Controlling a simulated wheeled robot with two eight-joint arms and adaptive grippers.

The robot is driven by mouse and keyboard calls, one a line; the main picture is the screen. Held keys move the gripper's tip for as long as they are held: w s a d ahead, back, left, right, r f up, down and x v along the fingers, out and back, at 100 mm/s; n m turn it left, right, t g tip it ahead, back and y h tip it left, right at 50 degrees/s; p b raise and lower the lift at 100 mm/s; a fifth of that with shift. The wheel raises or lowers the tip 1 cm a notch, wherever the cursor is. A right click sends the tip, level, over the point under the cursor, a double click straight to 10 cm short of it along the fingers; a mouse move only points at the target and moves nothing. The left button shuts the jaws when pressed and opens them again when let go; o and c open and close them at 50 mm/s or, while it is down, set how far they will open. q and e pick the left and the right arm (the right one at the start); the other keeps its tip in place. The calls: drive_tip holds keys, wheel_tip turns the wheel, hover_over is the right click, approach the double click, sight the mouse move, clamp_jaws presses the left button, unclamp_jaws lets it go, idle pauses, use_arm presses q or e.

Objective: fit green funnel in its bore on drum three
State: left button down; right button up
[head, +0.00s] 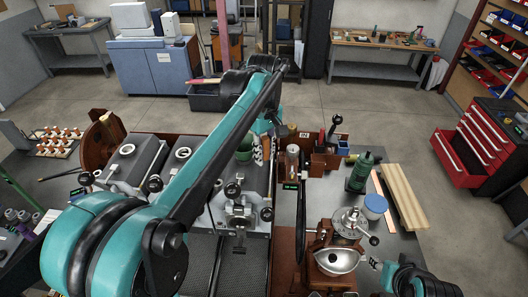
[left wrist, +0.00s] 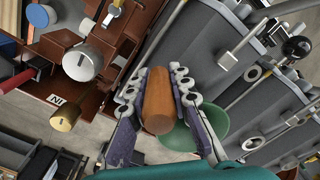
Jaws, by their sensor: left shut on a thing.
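The green funnel (head: 244,152) shows in the head view just below my left gripper (head: 262,132), over the right part of the roaster. In the left wrist view, my left gripper (left wrist: 158,95) is shut on a brown cylindrical grip (left wrist: 158,100). The green funnel (left wrist: 207,128) shows behind this grip and seems joined to it. The grey drum housings (head: 130,168) stand in a row with pale ringed bores (head: 182,152). My left arm hides part of the row, and I cannot tell whether the funnel touches a bore. My right gripper (head: 376,263) is small at lower right, its jaws unclear.
A green bottle (head: 360,172), a blue-lidded jar (head: 375,206) and wooden planks (head: 402,196) stand right of the roaster. A grinder with a metal bowl (head: 336,260) is in front. A brown tool rack (head: 328,160) stands close to the roaster's right side.

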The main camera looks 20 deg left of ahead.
use_arm(q)
drive_tip(key=shift+f, duration=0.25)
drive_tip(key=c, duration=1.3)
unclamp_jaws()
wheel_tip(320, 180, up, 12)
